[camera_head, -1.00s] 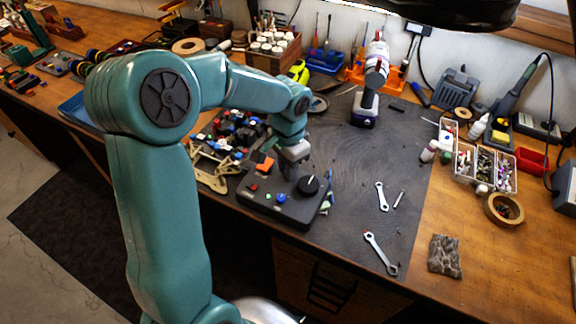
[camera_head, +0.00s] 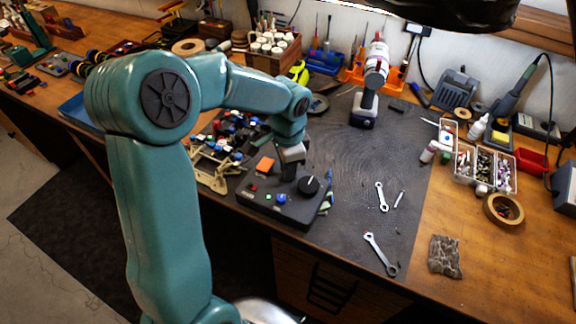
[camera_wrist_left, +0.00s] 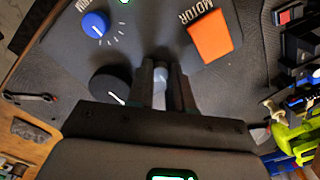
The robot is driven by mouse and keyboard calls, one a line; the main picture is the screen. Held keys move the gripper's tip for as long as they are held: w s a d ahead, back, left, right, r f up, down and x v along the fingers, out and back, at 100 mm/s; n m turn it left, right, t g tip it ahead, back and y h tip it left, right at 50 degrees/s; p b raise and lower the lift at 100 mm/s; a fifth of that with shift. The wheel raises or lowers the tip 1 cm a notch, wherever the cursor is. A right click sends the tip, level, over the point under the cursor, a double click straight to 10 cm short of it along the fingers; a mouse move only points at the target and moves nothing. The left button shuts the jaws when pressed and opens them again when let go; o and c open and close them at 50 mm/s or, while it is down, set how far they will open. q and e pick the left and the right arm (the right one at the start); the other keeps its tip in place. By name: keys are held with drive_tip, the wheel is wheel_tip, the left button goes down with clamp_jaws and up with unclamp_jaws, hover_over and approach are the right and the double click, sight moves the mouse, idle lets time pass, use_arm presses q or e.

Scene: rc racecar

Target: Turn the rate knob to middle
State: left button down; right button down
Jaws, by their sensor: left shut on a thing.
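The dark grey control box (camera_head: 275,207) lies at the front of the work mat. It carries a large black knob (camera_head: 308,185) with a white pointer line, a blue knob (camera_head: 281,198) and an orange switch (camera_head: 264,166). In the left wrist view the orange switch (camera_wrist_left: 210,37) is by the word MOTOR, and the blue knob (camera_wrist_left: 95,24) has tick marks. My left gripper (camera_head: 289,175) points down onto the box, beside the black knob. Its fingers (camera_wrist_left: 161,80) are shut on a small pale grey knob-like part (camera_wrist_left: 160,72), mostly hidden between them. No rate label is readable.
Wrenches (camera_head: 381,196) lie on the mat right of the box. A frame with loose parts (camera_head: 212,172) is close on the left. A drill (camera_head: 368,105) stands behind. A parts tray (camera_head: 485,168) and tape roll (camera_head: 503,209) are at the right. The mat's middle is clear.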

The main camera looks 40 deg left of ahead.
use_arm(q)
drive_tip(key=c, duration=1)
unclamp_jaws()
drive_tip(key=shift+r, duration=0.1)
wheel_tip(320, 180, up, 16)
drive_tip(key=shift+r, duration=0.1)
